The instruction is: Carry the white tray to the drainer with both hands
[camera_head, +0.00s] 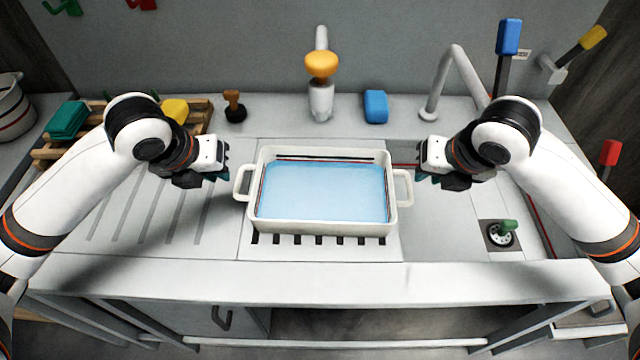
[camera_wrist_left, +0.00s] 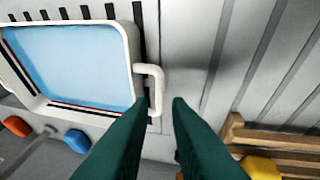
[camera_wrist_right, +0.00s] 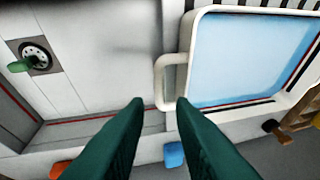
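The white tray (camera_head: 325,228) with a light blue inside sits level at the middle of the sink unit, over a dark slotted strip. It has a loop handle at each short end. My left gripper (camera_head: 222,172) is open and empty, just left of the left handle (camera_head: 242,183). In the left wrist view that handle (camera_wrist_left: 157,88) lies beyond the parted fingertips (camera_wrist_left: 150,105). My right gripper (camera_head: 424,176) is open and empty, just right of the right handle (camera_head: 403,188). In the right wrist view that handle (camera_wrist_right: 160,82) lies beyond the parted fingertips (camera_wrist_right: 159,105). Neither gripper visibly touches the tray.
The grooved drainer (camera_head: 150,215) left of the tray is clear. A wooden rack (camera_head: 50,152) with yellow and green items stands behind it. A soap bottle (camera_head: 320,95), blue sponge (camera_head: 375,106) and faucet (camera_head: 440,85) stand behind. A drain with green plug (camera_head: 503,232) lies right.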

